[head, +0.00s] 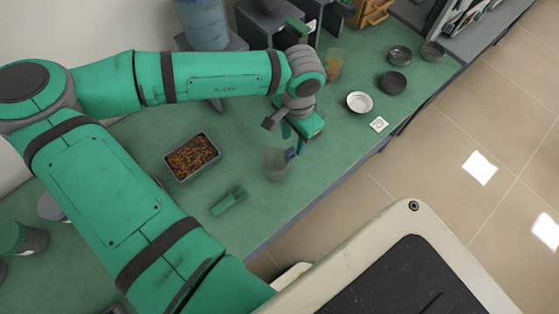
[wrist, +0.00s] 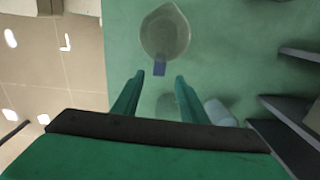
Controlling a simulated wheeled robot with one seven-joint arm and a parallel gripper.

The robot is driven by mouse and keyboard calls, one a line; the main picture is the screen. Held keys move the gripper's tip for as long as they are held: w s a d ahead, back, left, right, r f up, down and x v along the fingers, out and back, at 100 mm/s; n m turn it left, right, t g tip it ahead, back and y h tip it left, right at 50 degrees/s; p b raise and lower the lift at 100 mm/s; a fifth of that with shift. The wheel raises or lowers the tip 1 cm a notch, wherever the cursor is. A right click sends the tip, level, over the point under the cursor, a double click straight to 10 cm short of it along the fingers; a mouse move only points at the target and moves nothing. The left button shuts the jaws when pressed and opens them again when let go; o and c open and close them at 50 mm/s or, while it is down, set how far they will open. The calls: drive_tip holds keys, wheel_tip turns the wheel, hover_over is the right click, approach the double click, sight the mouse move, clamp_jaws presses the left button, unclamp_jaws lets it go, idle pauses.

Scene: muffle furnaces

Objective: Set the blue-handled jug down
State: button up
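The clear jug (head: 275,165) stands upright on the green bench top, near its front edge. Its blue handle (head: 291,153) faces my gripper (head: 292,138). In the wrist view the jug (wrist: 165,33) is at top centre, seen from above, with the blue handle (wrist: 159,68) pointing down the picture. My gripper's two fingers (wrist: 158,80) are spread wide, one on each side of the handle's line. A gap shows between each finger and the handle. My gripper is open and holds nothing.
A metal tray of brown bits (head: 192,157) and a green scoop (head: 229,201) lie left of the jug. A white dish (head: 359,102), dark bowls (head: 393,82) and a cup of amber contents (head: 334,63) stand to the right. Bare bench (head: 318,170) lies right of the jug.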

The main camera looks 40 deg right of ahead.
sight(291, 150)
drive_tip(key=shift+a+f, duration=0.25)
drive_tip(key=shift+f, duration=1.25)
drive_tip(key=shift+a+f, duration=0.2)
drive_tip(key=shift+f, duration=1.25)
drive_tip(key=shift+s, duration=0.15)
clamp_jaws()
